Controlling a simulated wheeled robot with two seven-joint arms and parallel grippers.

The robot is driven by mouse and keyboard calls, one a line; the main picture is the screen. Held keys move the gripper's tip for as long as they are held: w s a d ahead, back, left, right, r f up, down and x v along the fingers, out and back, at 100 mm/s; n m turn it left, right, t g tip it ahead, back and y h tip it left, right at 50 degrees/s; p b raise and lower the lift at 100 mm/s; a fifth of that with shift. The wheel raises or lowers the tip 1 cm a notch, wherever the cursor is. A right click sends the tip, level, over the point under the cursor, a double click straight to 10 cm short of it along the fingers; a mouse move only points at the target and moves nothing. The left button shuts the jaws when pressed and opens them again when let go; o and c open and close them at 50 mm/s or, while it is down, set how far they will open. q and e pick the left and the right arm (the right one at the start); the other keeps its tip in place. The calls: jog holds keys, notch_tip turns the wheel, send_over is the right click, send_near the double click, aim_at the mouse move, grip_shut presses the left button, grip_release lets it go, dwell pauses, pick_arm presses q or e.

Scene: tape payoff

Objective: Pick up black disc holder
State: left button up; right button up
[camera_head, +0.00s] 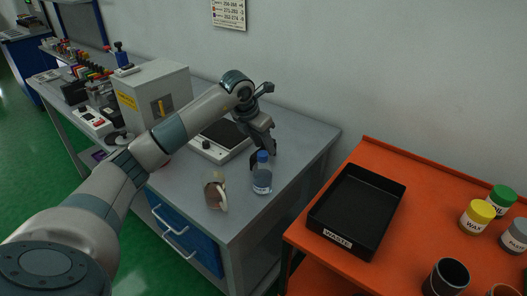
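I cannot pick out a thing that is surely the black disc holder. My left gripper (263,154) points down over the grey bench, at the blue cap of a clear bottle (262,182). Its dark fingers show apart on either side of the cap. I cannot tell whether they touch it. The bottle stands upright on the bench. A small brown and white roll-like object (216,192) stands to the left of the bottle. My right gripper is not in view.
A beige box (155,88) stands further back. On the orange cart are a black tray (338,236), a black cup (446,276) and several jars. The bench's front right is clear.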

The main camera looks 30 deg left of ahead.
pick_arm(q)
grip_shut()
jog(key=shift+r, duration=0.1)
